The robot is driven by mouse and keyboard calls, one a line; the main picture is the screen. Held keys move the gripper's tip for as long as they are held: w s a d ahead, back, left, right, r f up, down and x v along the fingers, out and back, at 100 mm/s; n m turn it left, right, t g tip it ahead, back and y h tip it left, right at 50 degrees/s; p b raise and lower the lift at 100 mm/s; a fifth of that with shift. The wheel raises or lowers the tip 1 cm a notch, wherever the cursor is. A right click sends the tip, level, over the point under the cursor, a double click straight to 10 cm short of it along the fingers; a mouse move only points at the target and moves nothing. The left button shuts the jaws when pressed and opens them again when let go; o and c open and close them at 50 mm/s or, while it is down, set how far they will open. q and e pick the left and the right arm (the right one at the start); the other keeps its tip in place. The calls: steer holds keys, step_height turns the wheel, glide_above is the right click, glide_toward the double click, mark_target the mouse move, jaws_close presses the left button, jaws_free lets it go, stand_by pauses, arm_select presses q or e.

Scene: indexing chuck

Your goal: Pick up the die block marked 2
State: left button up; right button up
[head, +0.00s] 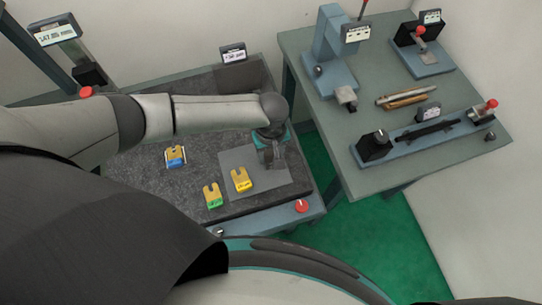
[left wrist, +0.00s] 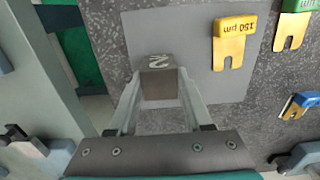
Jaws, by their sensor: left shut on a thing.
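The die block marked 2 (left wrist: 158,82) is a small grey-brown block between the fingertips of my left gripper (left wrist: 160,98) in the left wrist view. Its "2" shows on the face turned away from the gripper base. The fingers close on its two sides. In the head view my left gripper (head: 271,157) points down over the right part of the grey mat (head: 262,186), and the block is mostly hidden by the fingers. I cannot tell whether the block touches the surface. My right gripper is not in view.
A yellow gauge (head: 241,179), a green-ended one (head: 213,196) and a blue-ended one (head: 175,156) lie left of the gripper on the dark granite plate (head: 130,176). A red knob (head: 302,205) is at the front edge. A side bench (head: 390,120) holds several instruments.

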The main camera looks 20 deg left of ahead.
arm_select(q)
jaws_close()
steer(key=shift+w, duration=0.1)
stand_by(0.6)
